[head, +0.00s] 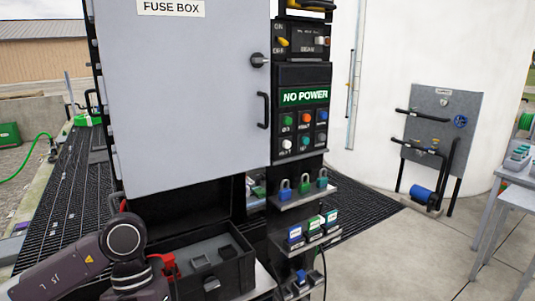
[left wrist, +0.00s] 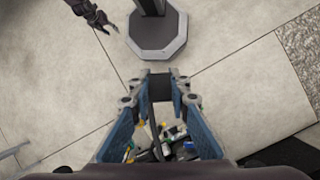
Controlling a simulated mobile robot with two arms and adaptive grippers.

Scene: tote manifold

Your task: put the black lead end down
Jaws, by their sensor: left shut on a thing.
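In the left wrist view, my left gripper (left wrist: 160,87) is shut on a black block-shaped thing, the black lead end (left wrist: 160,82). A dark cable (left wrist: 153,128) runs from it down between the blue fingers. It is held above the floor, and I cannot see it touching any surface. In the head view my left arm comes in at lower left, but the gripper itself is hidden. My right gripper (left wrist: 104,25) shows small at the top left of the left wrist view, its fingers apart and nothing visible between them.
An open black box (head: 238,271) with grey compartments stands below the fuse box door (head: 190,95), a red piece (head: 164,266) at its left side. Padlocks (head: 303,186) and tags (head: 313,229) sit on shelves right of it. Pale floor (head: 400,255) is clear at right.

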